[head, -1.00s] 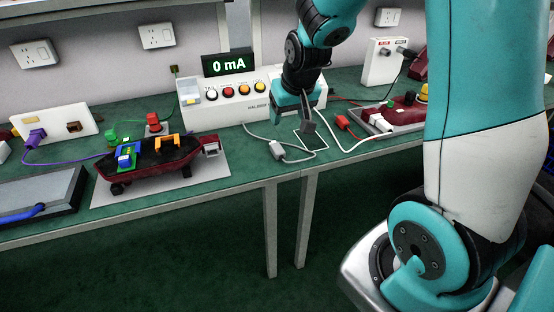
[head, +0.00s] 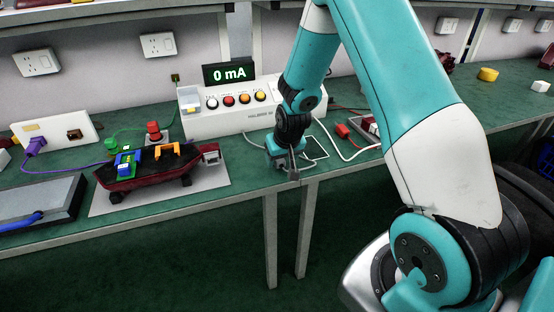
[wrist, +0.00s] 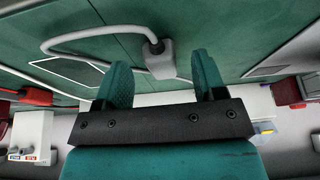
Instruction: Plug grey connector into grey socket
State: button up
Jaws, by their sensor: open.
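The grey connector (wrist: 160,60) on its pale cable lies on the green bench top in the wrist view. It appears between and just beyond the two teal fingers of my gripper (wrist: 163,64), which is open with nothing held. What looks like the grey socket (head: 210,154) is at the right end of the dark red tail lamp (head: 150,172), to the left of my gripper. Its opening is too small to make out.
A white tester box (head: 230,117) with coloured buttons and a "0 mA" display (head: 229,74) stands behind. A red connector (head: 342,131) and white cable (head: 345,150) lie to the right. The grey plate (head: 215,180) around the lamp has bare room.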

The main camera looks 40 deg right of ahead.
jog(key=shift+w+f, duration=0.3)
jog(key=shift+f, duration=0.3)
jog(key=c, duration=1)
jog(key=shift+r, duration=0.1)
notch_tip(320, 180, up, 20)
jog(key=shift+f+p, duration=0.1)
jog(key=shift+p, duration=0.45)
